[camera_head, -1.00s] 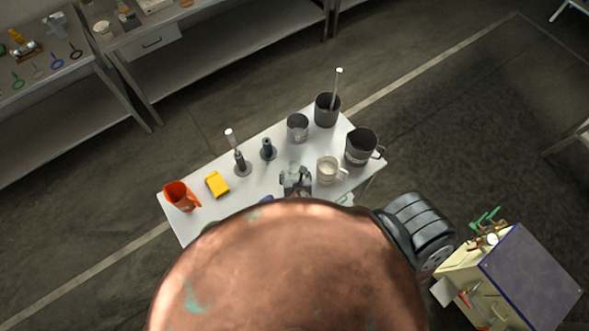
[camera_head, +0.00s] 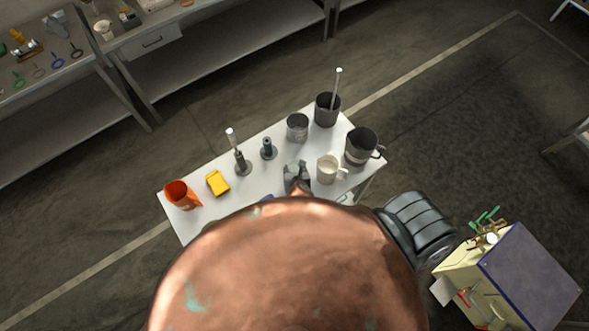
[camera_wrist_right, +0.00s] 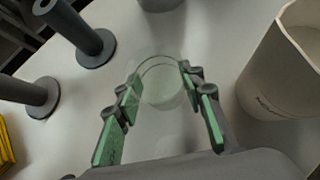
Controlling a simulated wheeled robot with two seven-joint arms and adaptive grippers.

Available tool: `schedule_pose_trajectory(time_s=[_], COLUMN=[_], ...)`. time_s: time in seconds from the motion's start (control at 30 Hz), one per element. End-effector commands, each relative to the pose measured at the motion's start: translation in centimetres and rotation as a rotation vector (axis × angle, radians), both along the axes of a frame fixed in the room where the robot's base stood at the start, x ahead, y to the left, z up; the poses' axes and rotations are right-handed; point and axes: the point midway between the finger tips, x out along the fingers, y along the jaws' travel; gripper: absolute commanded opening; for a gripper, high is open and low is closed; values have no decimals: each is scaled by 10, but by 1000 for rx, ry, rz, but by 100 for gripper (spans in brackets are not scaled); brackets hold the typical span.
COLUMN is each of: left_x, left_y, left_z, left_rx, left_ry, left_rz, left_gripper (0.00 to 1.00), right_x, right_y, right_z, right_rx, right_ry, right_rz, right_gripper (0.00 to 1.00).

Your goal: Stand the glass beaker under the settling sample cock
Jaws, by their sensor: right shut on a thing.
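The clear glass beaker (camera_wrist_right: 161,92) stands on the white table, between the green-padded fingers of my right gripper (camera_wrist_right: 160,76) in the right wrist view. The right gripper is shut on it from both sides. In the head view my right gripper (camera_head: 297,176) is at the near side of the white table (camera_head: 215,212), just left of a cream jug, and it hides the beaker. My left gripper is not in view. A cream cabinet (camera_head: 458,262) at the lower right carries small brass and green-handled fittings (camera_head: 487,222); I cannot tell which is the settling sample cock.
The cream jug (camera_head: 327,170) stands close to the gripper. Also on the table are a dark jug (camera_head: 361,148), grey pots (camera_head: 297,127) (camera_head: 326,110), dark stands (camera_head: 267,149) (camera_head: 241,164), a yellow block (camera_head: 217,184) and an orange jug (camera_head: 180,195). Floor shows between table and cabinet.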

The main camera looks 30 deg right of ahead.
Motion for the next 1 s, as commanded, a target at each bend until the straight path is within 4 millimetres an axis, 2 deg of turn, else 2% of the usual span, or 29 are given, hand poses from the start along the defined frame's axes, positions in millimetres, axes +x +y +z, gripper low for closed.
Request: schedule_pose_trajectory(time_s=[0.07, 0.33, 0.57, 0.67, 1.0], left_x=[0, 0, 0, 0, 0], left_y=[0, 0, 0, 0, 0], left_z=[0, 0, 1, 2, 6], left_rx=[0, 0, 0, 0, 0], left_ry=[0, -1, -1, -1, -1], left_rz=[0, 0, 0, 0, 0], left_gripper=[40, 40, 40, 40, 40], right_x=[0, 0, 1, 1, 1], right_y=[0, 0, 0, -1, 0], right_z=[0, 0, 5, 17, 82], right_rx=[0, 0, 0, -2, -1], right_ry=[0, -1, -2, -5, -5], right_rz=[0, 0, 1, 1, 1], right_gripper=[26, 8, 8, 8, 8])
